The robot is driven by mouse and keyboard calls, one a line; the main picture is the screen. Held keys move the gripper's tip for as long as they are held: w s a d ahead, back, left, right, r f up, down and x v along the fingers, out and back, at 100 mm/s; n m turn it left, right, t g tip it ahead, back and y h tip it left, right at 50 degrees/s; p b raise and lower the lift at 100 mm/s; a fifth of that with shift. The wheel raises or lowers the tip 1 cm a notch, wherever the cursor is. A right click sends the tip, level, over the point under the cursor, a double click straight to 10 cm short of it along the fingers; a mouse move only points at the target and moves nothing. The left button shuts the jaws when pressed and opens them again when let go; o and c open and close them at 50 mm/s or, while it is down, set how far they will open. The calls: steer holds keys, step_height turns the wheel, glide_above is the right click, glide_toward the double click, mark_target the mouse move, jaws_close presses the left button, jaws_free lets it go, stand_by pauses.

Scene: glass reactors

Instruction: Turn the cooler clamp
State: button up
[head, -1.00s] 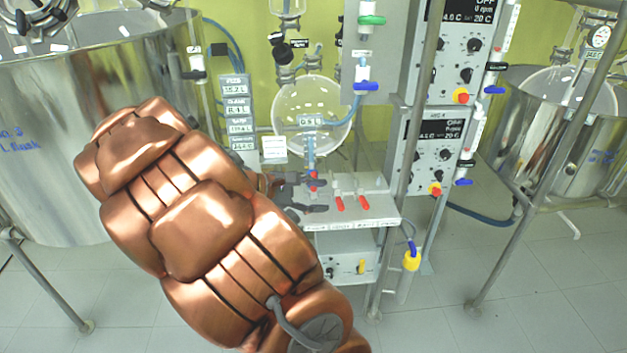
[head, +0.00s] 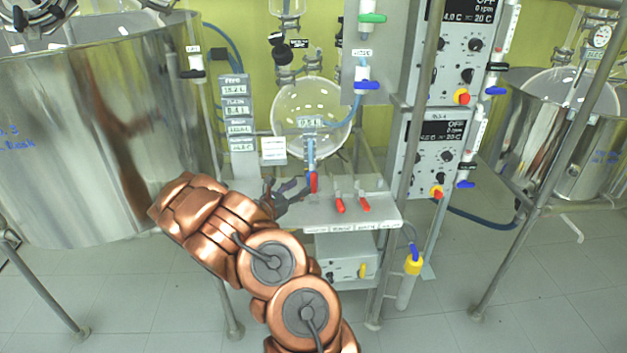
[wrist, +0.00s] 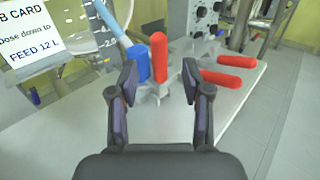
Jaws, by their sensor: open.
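Several clamps with red handles sit in a row on a grey shelf (head: 385,212). Labels along its front edge are too small to read, so I cannot tell which clamp is the cooler one. The leftmost red handle (wrist: 160,58) stands upright in the wrist view, beside a blue hose fitting (wrist: 137,63); it also shows in the head view (head: 314,184). The other two handles (wrist: 222,80) (wrist: 238,61) lie pointing right. My gripper (wrist: 158,84) is open, its fingers on either side of the leftmost clamp in the wrist view. I cannot see contact.
A round glass flask (head: 310,108) hangs behind the shelf. A large steel vessel (head: 90,140) stands left, near my arm. Control boxes (head: 437,150) and steel posts stand right of the shelf. A white card (wrist: 35,38) is at upper left in the wrist view.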

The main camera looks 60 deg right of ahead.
mark_target(312, 179)
steer(key=shift+s+d+p, duration=0.2)
steer(key=shift+d+p, duration=0.4)
steer(key=shift+d, duration=1.35)
steer(key=shift+s+d+p, duration=0.2)
steer(key=shift+d+p, duration=0.35)
steer(key=shift+d, duration=1.4)
jaws_close()
